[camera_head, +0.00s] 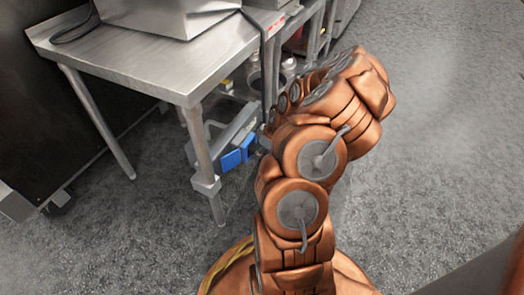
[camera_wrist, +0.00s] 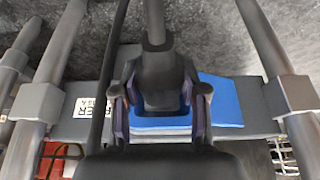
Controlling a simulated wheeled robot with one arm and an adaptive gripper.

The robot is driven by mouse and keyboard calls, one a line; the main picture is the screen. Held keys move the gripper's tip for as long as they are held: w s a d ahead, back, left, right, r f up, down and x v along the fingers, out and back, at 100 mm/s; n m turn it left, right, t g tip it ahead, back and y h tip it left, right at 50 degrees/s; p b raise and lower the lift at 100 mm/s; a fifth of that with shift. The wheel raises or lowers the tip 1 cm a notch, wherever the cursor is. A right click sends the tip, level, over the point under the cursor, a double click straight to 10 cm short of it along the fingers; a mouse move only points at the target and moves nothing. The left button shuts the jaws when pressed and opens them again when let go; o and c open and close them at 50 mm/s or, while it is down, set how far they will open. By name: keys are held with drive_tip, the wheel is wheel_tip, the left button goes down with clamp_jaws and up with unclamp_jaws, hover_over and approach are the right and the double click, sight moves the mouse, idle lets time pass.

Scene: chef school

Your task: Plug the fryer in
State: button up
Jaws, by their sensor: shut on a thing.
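In the head view, a steel box (camera_head: 165,14), likely the fryer and cut off by the top edge, stands on a steel table (camera_head: 135,62). A black cable (camera_head: 75,28) lies on the tabletop left of it. In the wrist view my gripper (camera_wrist: 158,100) is shut on a dark grey plug-like piece (camera_wrist: 158,68), with a thick stem running up from it. A thin black cable (camera_wrist: 110,55) passes just left of the jaws. In the head view my arm hides my gripper. I cannot make out a socket in either view.
Blue items (camera_head: 238,152) and a grey shelf sit low under the table; the blue also shows in the wrist view (camera_wrist: 222,98). Table legs (camera_head: 201,150) stand left of my arm. A dark cabinet (camera_head: 45,105) is at left. The floor (camera_head: 435,140) at right is clear.

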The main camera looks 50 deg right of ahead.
drive_tip(key=shift+w+a, duration=0.15)
drive_tip(key=shift+w, duration=0.4)
idle(0.4)
drive_tip(key=o, duration=1.2)
drive_tip(key=shift+s+r, duration=0.1)
drive_tip(key=shift+r, duration=0.05)
drive_tip(key=v, duration=1.1)
drive_tip(key=shift+s+r, duration=0.1)
drive_tip(key=shift+r, duration=0.25)
drive_tip(key=shift+a, duration=0.1)
